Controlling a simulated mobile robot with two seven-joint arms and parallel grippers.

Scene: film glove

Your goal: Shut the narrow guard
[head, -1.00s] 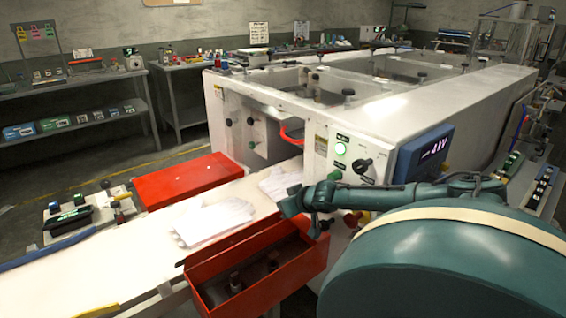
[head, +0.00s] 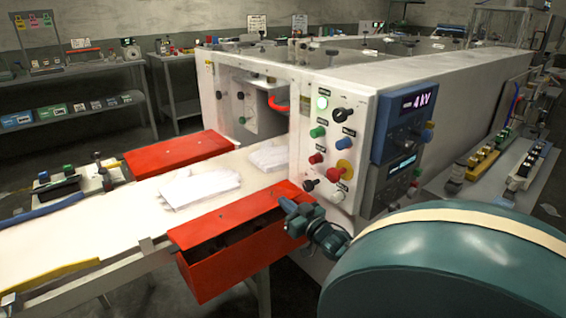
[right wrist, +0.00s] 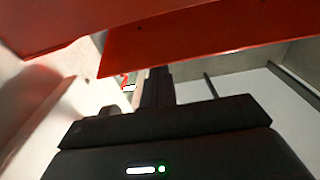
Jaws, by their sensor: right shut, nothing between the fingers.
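The near red guard (head: 228,224) sits on the near side of the white conveyor, by the machine's mouth. Its lid lies over the box at a slight tilt, with a dark gap between lid and front wall. My right gripper (head: 290,207) is shut and empty at the lid's right end, at or very near its edge; contact cannot be told. In the right wrist view, red panels (right wrist: 200,50) pass above and in front of the dark gripper (right wrist: 157,85). My left gripper is not in view.
The white machine's control panel (head: 335,150), with knobs and an emergency button, stands just above my right gripper. A second red guard (head: 180,150) lies flat across the conveyor (head: 60,235). White gloves (head: 200,187) lie on the conveyor. A blue display box (head: 405,125) juts out at right.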

